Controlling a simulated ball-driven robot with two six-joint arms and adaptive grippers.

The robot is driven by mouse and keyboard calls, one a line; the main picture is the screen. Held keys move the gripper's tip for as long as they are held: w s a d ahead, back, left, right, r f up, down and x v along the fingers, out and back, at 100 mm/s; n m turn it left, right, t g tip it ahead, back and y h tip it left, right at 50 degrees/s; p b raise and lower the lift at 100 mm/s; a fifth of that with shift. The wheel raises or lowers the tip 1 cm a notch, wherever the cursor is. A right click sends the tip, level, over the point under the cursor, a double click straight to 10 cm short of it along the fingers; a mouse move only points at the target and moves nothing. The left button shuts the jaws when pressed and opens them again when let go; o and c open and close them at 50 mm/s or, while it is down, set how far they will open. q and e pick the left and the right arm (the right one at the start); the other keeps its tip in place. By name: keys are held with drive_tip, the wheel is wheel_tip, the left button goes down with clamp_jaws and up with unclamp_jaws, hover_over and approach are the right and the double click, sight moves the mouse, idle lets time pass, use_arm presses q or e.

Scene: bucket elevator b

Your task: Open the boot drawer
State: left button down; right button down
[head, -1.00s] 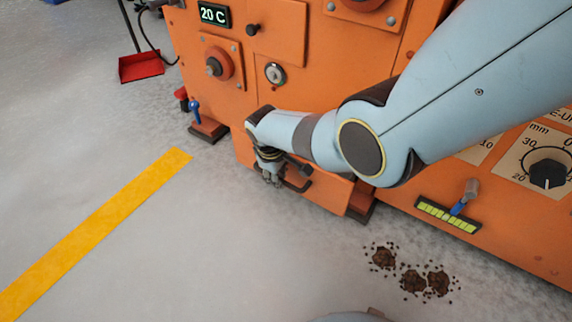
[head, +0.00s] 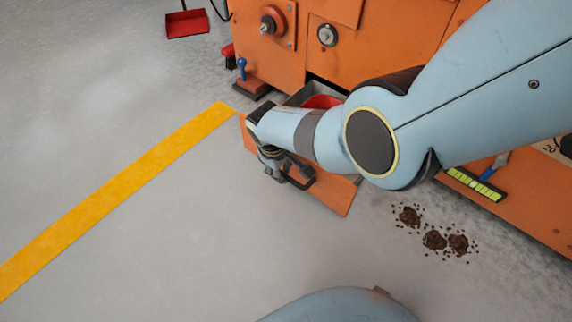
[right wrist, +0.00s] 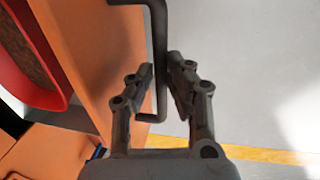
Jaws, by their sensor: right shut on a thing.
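The boot drawer (head: 335,192) is an orange-fronted drawer low on the orange machine, and it stands pulled out from the body. A dark bar handle (head: 300,181) is on its front. My right gripper (head: 277,172) is at the handle, mostly under my arm in the head view. In the right wrist view its fingers (right wrist: 155,95) are on both sides of the handle (right wrist: 158,60), shut on it. Inside the drawer a red container (right wrist: 30,60) with brown contents shows; its red rim also shows behind my arm in the head view (head: 322,101). My left gripper is not in view.
Brown clumps and crumbs (head: 434,240) lie on the floor to the right. A blue-handled brush (head: 475,185) is near the machine's base. A red dustpan (head: 187,23) is at the back left.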

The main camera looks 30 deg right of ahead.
drive_tip(key=shift+s, duration=0.1)
drive_tip(key=c, duration=1.3)
unclamp_jaws()
drive_tip(key=r, duration=0.4)
drive_tip(key=a+r, duration=0.1)
drive_tip(key=r, duration=0.2)
drive_tip(key=a+r, duration=0.1)
drive_tip(key=r, duration=0.3)
drive_tip(key=shift+s+r, duration=0.35)
drive_tip(key=shift+s, duration=0.05)
